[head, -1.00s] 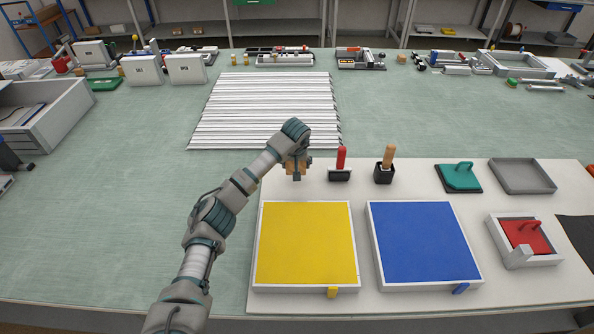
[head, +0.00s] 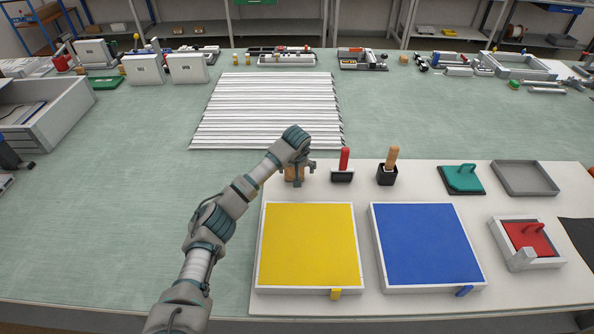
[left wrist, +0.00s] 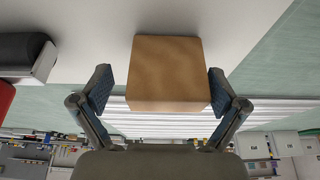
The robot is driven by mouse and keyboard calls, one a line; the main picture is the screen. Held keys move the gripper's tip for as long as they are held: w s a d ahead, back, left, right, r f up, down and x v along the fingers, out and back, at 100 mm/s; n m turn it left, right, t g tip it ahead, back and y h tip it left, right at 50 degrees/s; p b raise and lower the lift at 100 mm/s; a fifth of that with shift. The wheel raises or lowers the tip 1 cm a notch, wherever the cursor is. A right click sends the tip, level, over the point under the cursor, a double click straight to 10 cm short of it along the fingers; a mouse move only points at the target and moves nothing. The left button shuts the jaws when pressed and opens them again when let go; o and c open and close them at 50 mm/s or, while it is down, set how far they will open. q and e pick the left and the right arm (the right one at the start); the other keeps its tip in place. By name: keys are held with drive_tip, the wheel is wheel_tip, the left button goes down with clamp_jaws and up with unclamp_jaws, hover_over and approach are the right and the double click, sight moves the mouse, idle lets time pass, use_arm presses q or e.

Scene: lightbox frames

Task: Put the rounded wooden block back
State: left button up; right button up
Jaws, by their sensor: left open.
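The wooden block (head: 291,175) stands on the white board, behind the yellow panel and left of the red-handled tool. In the left wrist view the block (left wrist: 168,72) is light brown, with a squarish face toward the camera; I cannot make out a rounded side. My left gripper (head: 297,167) is open at the block. In the left wrist view its fingers (left wrist: 161,92) stand on either side of the block, with a gap showing at each side near the tips. In the head view the gripper partly hides the block. My right gripper is not in view.
The yellow panel (head: 307,245) and blue panel (head: 424,245) lie in front on the white board (head: 515,280). The red-handled tool (head: 344,161) and wooden-handled tool (head: 389,164) stand close to the right. White slats (head: 265,110) lie behind.

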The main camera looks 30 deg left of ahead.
use_arm(q)
drive_tip(key=p+v, duration=0.1)
drive_tip(key=v, duration=1)
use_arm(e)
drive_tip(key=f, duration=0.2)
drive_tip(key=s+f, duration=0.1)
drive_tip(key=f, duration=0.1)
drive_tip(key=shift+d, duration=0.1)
use_arm(q)
drive_tip(key=shift+a+f, duration=0.1)
drive_tip(key=shift+a, duration=0.15)
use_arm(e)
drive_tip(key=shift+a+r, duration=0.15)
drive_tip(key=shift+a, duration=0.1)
